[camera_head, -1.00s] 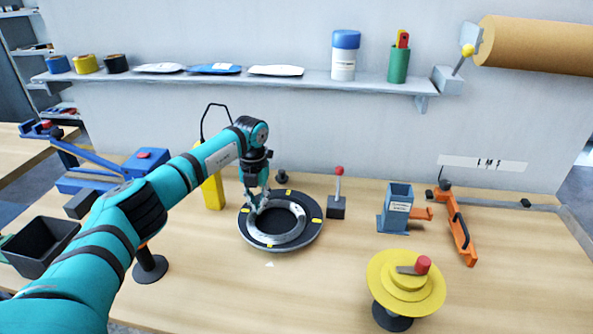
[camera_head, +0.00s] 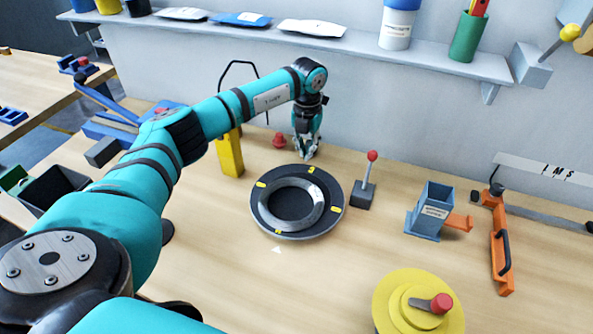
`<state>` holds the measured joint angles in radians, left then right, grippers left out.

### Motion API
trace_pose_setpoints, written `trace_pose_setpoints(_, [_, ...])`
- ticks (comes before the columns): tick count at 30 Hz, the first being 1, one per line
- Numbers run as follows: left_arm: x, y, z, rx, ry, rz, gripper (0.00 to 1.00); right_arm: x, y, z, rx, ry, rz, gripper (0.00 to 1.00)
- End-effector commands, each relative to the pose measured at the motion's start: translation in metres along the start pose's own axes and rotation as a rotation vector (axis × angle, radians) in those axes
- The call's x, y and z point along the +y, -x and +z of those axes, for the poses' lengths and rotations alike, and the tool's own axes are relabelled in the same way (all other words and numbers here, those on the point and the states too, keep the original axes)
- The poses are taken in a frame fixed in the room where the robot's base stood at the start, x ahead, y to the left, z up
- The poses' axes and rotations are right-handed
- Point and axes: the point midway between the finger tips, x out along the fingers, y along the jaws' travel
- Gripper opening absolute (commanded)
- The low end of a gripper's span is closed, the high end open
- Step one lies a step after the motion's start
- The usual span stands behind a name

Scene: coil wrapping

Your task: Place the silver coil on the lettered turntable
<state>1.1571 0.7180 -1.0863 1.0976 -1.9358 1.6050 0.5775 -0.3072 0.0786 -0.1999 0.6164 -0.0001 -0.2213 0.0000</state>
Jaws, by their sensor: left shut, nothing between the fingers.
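The silver coil (camera_head: 318,207), a flat grey ring, lies on the round dark turntable (camera_head: 262,212), which has yellow marks on its rim. I cannot make out letters on it. The coil looks flat and roughly centred, with the dark middle showing through its hole. My left gripper (camera_head: 305,154) points down just behind the turntable's back edge, apart from the coil; it is shut and empty. My right gripper is not in view.
A small red knob (camera_head: 279,140) stands just left of my left gripper. A red-tipped lever (camera_head: 367,180), a yellow post (camera_head: 230,154), a blue holder (camera_head: 431,213) and a yellow disc stand (camera_head: 388,313) surround the turntable. Bare table lies in front.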

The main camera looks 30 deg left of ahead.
Motion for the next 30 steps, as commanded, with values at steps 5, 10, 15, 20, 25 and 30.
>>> trace_pose_setpoints(5, [0.002, 0.005, -0.035, 0.003, -0.003, 0.002, 0.0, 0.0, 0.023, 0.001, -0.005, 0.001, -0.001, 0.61])
trace_pose_setpoints(10, [0.001, 0.005, -0.07, 0.003, -0.003, 0.002, 0.0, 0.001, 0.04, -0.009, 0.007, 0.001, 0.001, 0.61])
trace_pose_setpoints(15, [0.001, 0.004, -0.095, 0.002, 0.0, 0.001, 0.0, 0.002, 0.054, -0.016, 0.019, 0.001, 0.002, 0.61])
trace_pose_setpoints(20, [0.0, -0.015, -0.092, 0.0, 0.001, -0.001, 0.0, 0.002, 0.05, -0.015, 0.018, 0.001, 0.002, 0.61])
trace_pose_setpoints(25, [0.0, -0.018, -0.092, 0.001, 0.0, 0.001, 0.0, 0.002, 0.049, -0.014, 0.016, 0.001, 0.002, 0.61])
trace_pose_setpoints(30, [0.0, -0.019, -0.093, 0.005, 0.0, 0.002, 0.0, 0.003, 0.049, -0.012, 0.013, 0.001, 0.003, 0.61])
